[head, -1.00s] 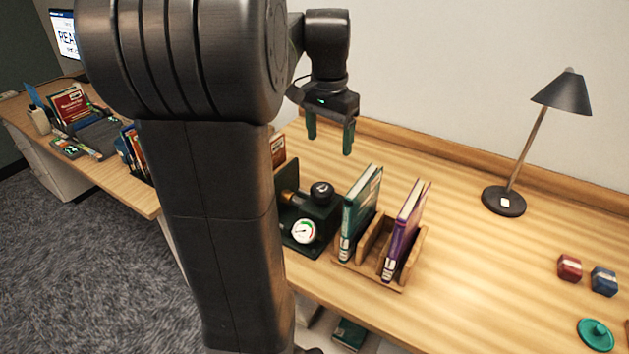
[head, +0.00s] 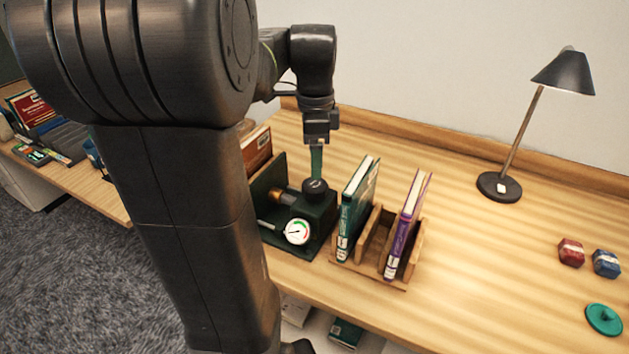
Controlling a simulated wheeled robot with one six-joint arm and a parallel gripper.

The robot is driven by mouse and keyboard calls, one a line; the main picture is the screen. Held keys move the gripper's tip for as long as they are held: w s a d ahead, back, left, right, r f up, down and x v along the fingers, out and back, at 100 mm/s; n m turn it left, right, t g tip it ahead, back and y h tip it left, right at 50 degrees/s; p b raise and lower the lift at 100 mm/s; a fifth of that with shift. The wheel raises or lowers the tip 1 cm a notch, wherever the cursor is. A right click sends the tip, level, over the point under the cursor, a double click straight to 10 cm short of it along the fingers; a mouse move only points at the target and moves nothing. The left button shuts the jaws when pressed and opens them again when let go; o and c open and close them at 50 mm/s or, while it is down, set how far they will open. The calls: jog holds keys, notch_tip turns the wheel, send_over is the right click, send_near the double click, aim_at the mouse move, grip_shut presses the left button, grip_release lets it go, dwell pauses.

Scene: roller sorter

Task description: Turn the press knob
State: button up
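The press (head: 324,210) is a dark green device on the wooden desk, with a brass-coloured part on its left side and a round white gauge (head: 297,232) in front. Its round black knob (head: 315,187) sits on top, with a small white mark. My gripper (head: 316,175) points straight down at the knob. Its green fingers are seen edge-on, one in line with the other, and their tips reach the knob's top edge in the picture. I cannot tell whether they touch the knob or how far apart they are.
Just right of the press, a wooden rack (head: 372,268) holds a green book (head: 357,208) and a purple book (head: 408,225). A black lamp (head: 500,186), a red block (head: 571,252), a blue block (head: 606,263) and a teal disc (head: 603,319) stand farther right. The desk's middle right is clear.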

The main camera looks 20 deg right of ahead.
aim_at(315, 183)
notch_tip(315, 183, down, 7)
jog(key=shift+f, duration=0.2)
jog(key=c, duration=1)
jog(key=shift+o, duration=0.2)
jog(key=shift+n, duration=0.4)
jog(key=n+p, duration=0.1)
jog(key=n, duration=0.2)
jog(key=shift+r, duration=0.1)
jog(key=n+p, duration=0.1)
jog(key=n, duration=0.4)
jog(key=n+p, duration=0.1)
jog(key=n, duration=0.4)
jog(key=shift+n, duration=0.4)
jog(key=shift+n+p, duration=0.5)
jog(key=shift+n, duration=1.6)
